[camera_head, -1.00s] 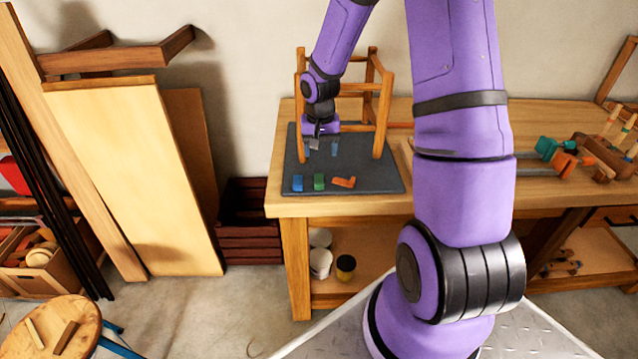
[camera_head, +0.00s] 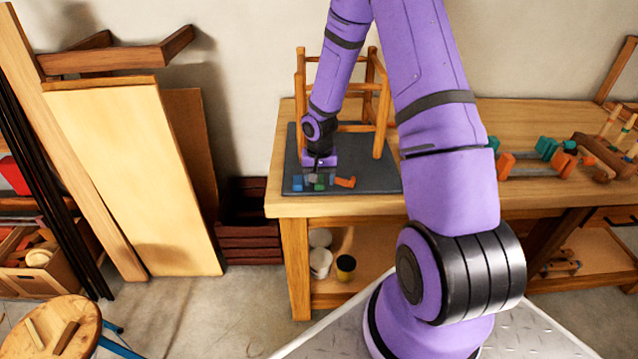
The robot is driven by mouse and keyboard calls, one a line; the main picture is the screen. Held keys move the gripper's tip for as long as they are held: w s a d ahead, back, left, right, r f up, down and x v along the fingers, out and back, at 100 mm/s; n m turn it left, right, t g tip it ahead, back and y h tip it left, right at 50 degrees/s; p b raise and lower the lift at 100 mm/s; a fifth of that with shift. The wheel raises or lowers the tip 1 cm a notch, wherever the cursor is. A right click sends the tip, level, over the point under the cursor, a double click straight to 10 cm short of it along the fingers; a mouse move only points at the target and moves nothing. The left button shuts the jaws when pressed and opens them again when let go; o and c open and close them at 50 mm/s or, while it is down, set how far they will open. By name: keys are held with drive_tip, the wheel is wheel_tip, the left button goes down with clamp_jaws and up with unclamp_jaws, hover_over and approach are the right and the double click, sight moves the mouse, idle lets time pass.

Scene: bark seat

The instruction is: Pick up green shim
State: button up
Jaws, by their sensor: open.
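The green shim (camera_head: 319,185) is a small block lying near the front edge of the dark grey mat (camera_head: 372,178) on the workbench. My gripper (camera_head: 318,178) is open and right over the green shim, with its fingers partly covering the shim's upper part. I cannot tell whether the fingers touch it. A blue shim (camera_head: 297,184) lies close to its left, and an orange piece (camera_head: 345,182) lies close to its right.
A wooden stool frame (camera_head: 379,110) stands on the mat behind my gripper. Teal and orange clamps (camera_head: 546,148) lie on the bench (camera_head: 450,205) to the right. A dark red crate (camera_head: 248,235) stands on the floor left of the bench.

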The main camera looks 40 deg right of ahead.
drive_tip(key=shift+f, duration=1.05)
drive_tip(key=c, duration=1)
drive_tip(key=shift+r, duration=0.15)
